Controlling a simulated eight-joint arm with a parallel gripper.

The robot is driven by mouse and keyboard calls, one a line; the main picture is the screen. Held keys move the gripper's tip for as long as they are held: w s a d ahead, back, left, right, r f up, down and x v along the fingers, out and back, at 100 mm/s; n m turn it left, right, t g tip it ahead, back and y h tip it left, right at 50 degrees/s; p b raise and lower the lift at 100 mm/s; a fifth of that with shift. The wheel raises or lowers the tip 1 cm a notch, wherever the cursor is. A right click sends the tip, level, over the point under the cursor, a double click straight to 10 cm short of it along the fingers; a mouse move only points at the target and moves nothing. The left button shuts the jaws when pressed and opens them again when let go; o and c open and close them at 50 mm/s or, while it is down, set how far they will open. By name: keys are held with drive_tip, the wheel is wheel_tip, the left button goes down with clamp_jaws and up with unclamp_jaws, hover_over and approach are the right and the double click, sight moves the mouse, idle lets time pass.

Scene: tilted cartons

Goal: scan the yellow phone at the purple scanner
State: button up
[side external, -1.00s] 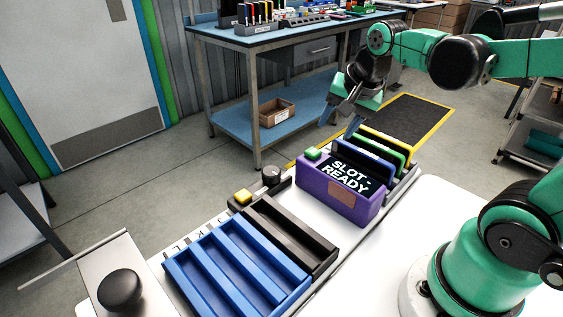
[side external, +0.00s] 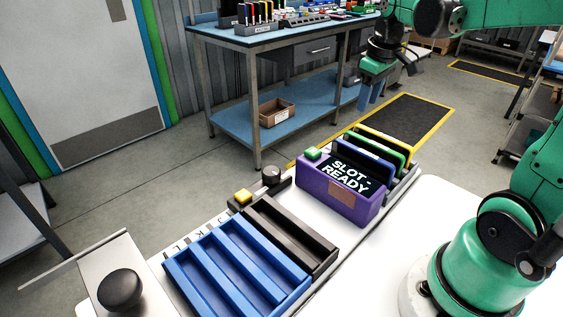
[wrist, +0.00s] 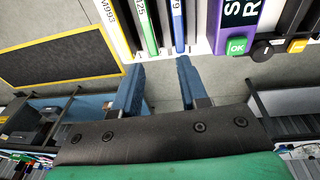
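The yellow phone (side external: 386,139) stands on edge as the farthest of a row of thin items behind the scanner; its end, marked "M993", shows in the wrist view (wrist: 113,22). The purple scanner (side external: 322,198) has a dark screen reading "SLOT - READY" and a green button, which reads "OK" in the wrist view (wrist: 237,46). My gripper (side external: 370,98) is raised beyond the row, its blue fingers pointing down. In the wrist view my gripper (wrist: 160,72) has its fingers apart with nothing between them, below the ends of the green and blue items.
A green item (side external: 388,149) and a blue item (side external: 365,160) stand between the scanner and the phone. A black tray (side external: 305,240) and blue slotted trays (side external: 215,275) lie in front. A yellow button (side external: 243,196) and a black knob (side external: 271,174) sit beside them. A blue workbench (side external: 270,40) stands behind.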

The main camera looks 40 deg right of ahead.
drive_tip(key=g+y, duration=0.1)
drive_tip(key=g, duration=0.1)
approach(383, 135)
drive_tip(key=shift+s, duration=0.15)
wheel_tip(383, 135, down, 10)
drive_tip(key=shift+r, duration=0.1)
clamp_jaws()
idle(0.4)
drive_tip(key=shift+r, duration=4.05)
